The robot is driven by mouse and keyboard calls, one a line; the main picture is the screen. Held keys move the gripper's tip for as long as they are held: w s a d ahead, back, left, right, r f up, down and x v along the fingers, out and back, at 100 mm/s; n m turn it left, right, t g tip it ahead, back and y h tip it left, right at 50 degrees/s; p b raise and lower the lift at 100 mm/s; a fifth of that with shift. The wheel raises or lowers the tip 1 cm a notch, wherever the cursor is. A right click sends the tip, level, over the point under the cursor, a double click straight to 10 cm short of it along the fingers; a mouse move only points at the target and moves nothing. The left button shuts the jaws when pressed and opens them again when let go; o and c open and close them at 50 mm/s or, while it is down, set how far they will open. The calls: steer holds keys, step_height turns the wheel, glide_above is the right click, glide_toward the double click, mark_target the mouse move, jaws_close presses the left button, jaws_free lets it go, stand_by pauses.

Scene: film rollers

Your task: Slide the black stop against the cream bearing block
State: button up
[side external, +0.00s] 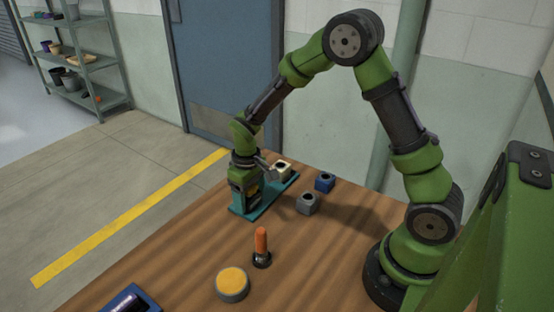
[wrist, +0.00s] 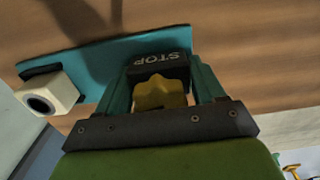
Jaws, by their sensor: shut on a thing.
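The black stop (wrist: 160,63), marked STOP, sits on the teal rail (wrist: 100,60) in the wrist view, with a yellow star-shaped knob (wrist: 160,94) in front of it. My gripper (wrist: 163,85) is shut on the stop, one finger on each side. The cream bearing block (wrist: 48,95) with a dark round hole is at the left end of the rail, and bare rail shows between it and the stop. In the side view my gripper (side external: 245,198) is low over the teal rail (side external: 284,187) and hides the stop; the cream block (side external: 283,168) is behind it to the right.
A grey block (side external: 307,204) and a blue block (side external: 325,182) stand right of the rail. An orange-handled tool (side external: 261,242), a round yellow-topped piece (side external: 232,284) and a blue tray (side external: 147,302) are nearer the front. Bare wooden table lies between them.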

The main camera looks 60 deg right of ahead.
steer(key=d, duration=0.4)
steer(key=shift+d, duration=0.35)
steer(key=o, duration=1.4)
step_height(320, 180, up, 17)
steer(key=shift+f, duration=0.1)
